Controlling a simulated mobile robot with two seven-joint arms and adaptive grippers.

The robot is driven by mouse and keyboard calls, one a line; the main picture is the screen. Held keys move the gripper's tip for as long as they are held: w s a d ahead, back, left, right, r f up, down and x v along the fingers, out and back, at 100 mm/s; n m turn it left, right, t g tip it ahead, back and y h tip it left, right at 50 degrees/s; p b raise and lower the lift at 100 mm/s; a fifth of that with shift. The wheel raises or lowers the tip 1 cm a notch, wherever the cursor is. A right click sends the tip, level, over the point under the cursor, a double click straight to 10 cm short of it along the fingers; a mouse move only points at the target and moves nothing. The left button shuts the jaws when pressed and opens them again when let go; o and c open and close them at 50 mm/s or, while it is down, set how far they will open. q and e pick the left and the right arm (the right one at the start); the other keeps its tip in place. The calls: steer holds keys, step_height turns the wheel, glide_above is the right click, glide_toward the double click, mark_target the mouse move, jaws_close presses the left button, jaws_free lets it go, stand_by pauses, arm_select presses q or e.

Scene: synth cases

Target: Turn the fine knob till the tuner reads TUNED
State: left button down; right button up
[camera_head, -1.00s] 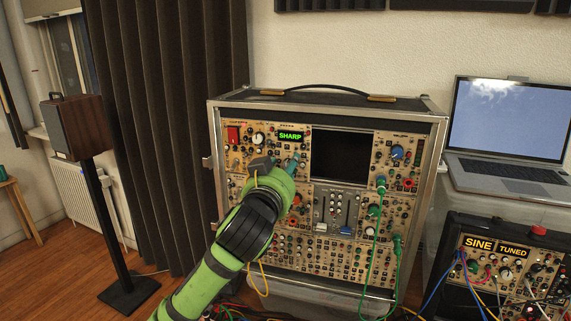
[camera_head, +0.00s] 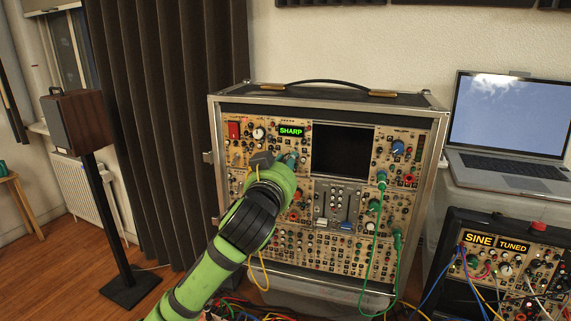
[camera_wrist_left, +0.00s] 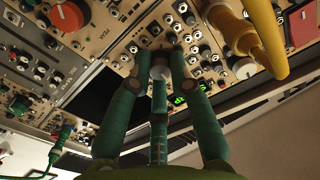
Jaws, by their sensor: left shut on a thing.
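The tuner display (camera_head: 291,131) near the top of the large synth case reads SHARP in green letters. My left gripper (camera_head: 289,160) is at the panel just below that display, its arm coming up from the lower left. The green display digits also show beside the fingers in the wrist view (camera_wrist_left: 186,99). My right gripper is not in view.
A smaller case at the lower right has displays reading SINE (camera_head: 478,239) and TUNED (camera_head: 513,247). Green cables (camera_head: 372,245) hang across the large case's right side. A yellow cable (camera_wrist_left: 262,35) passes close to my left fingers. A laptop (camera_head: 509,125) stands at the right.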

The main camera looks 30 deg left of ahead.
arm_select(q)
steer(key=shift+r+n, duration=0.3)
steer(key=shift+n, duration=0.1)
steer(key=n+p, duration=0.1)
steer(key=n, duration=0.3)
steer(key=shift+a+r+n, duration=0.1)
steer(key=shift+n, duration=0.3)
steer(key=n+p, duration=0.3)
steer(key=n, duration=0.2)
steer(key=shift+n, duration=0.3)
stand_by(0.3)
steer(key=c, duration=1.2)
jaws_free()
steer(key=shift+o, duration=0.3)
steer(key=shift+a, duration=0.1)
steer(key=shift+f, duration=0.2)
